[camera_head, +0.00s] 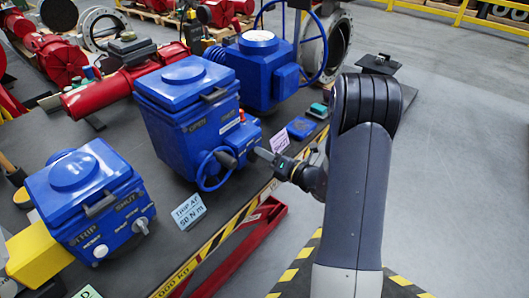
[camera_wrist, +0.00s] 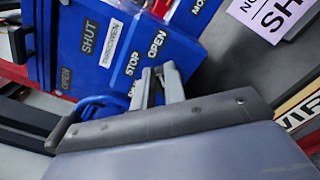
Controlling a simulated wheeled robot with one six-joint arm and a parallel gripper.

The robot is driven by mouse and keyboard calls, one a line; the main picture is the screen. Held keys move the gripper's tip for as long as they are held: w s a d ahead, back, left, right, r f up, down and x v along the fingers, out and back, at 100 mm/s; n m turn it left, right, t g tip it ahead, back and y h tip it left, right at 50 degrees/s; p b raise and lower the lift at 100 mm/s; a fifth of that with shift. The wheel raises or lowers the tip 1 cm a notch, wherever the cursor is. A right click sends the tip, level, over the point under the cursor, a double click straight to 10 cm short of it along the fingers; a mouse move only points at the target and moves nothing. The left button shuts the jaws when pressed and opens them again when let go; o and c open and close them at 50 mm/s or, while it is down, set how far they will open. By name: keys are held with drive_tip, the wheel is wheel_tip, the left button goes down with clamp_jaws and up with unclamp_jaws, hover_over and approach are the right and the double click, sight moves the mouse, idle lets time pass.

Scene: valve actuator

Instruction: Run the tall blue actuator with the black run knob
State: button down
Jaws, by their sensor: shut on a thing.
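The tall blue actuator (camera_head: 178,100) stands mid-bench in the head view, with a blue handwheel (camera_head: 203,178) low on its front. In the wrist view its blue panel (camera_wrist: 75,25) carries SHUT, STOP and OPEN labels. My gripper (camera_head: 261,153) reaches in from the right, at the small control box on the actuator's right side. In the wrist view my gripper (camera_wrist: 158,72) has its fingers close together beside the STOP and OPEN labels. It is shut on what appears to be the black run knob, which the fingers hide. Which way the knob points cannot be seen.
A shorter blue actuator (camera_head: 85,195) stands at the front left and another blue unit with a large wheel (camera_head: 262,65) at the back. A TRIP card (camera_head: 188,211) stands on the bench near the handwheel. The floor at right (camera_head: 460,170) is clear.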

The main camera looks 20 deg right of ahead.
idle(0.3)
drive_tip(key=c, duration=1.5)
unclamp_jaws()
drive_tip(key=shift+o, duration=0.2)
drive_tip(key=b+v, duration=0.1)
drive_tip(key=v, duration=1)
drive_tip(key=shift+b, duration=0.3)
drive_tip(key=shift+w+a, duration=0.1)
drive_tip(key=shift+w, duration=0.05)
drive_tip(key=p+x, duration=0.1)
drive_tip(key=x, duration=0.9)
drive_tip(key=shift+w+a+p, duration=0.2)
drive_tip(key=shift+p, duration=0.15)
drive_tip(key=shift+w, duration=0.1)
